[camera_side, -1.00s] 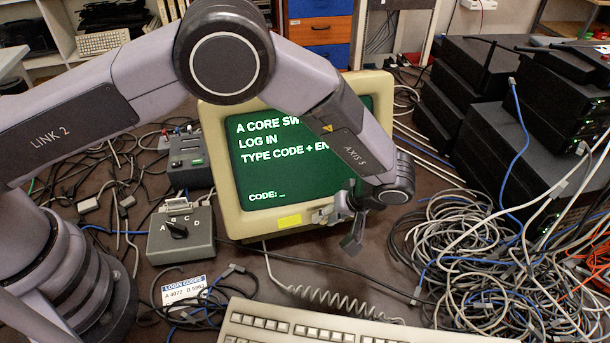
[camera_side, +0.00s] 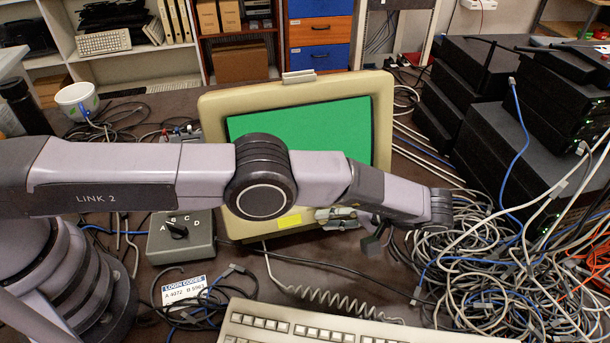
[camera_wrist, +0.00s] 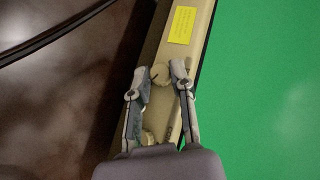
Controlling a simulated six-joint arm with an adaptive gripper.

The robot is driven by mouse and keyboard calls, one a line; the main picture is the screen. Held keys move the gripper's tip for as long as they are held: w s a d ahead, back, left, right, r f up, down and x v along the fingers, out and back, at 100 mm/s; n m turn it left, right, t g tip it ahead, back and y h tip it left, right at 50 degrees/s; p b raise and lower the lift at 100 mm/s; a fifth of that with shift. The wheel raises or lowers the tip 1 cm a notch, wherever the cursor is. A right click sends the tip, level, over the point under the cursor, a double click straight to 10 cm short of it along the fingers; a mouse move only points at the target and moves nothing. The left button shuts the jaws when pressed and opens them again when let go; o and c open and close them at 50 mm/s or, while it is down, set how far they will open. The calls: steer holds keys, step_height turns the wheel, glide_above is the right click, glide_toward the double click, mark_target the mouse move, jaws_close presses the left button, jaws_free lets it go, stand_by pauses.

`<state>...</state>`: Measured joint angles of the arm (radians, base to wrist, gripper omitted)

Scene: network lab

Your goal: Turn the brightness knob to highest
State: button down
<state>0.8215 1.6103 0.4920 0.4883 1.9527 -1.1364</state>
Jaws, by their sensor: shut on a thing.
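The monitor (camera_side: 215,120) is a beige box. Its visible screen (camera_side: 315,118) is bright plain green with no text showing; my arm covers much of it. In the wrist view, a round beige knob (camera_wrist: 160,76) with a small dark mark sits on the strip below the screen. My gripper (camera_wrist: 161,70) is shut on this knob, one finger on each side. A second beige knob (camera_wrist: 148,138) is partly hidden between the fingers, nearer my palm. In the side view my gripper (camera_side: 338,214) is at the monitor's lower front, where the knobs are hidden.
A yellow label (camera_side: 289,221) is on the monitor's lower front. The keyboard (camera_side: 330,328) and its coiled cord lie in front. A lettered switch box (camera_side: 180,238) and a code card (camera_side: 184,289) are at left. Tangled cables (camera_side: 490,255) and black equipment (camera_side: 530,150) crowd the right.

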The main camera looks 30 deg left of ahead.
stand_by(0.6)
steer(key=c, duration=1)
jaws_free()
steer(key=shift+r, duration=0.1)
step_height(320, 180, up, 10)
steer(key=shift+f, duration=0.1)
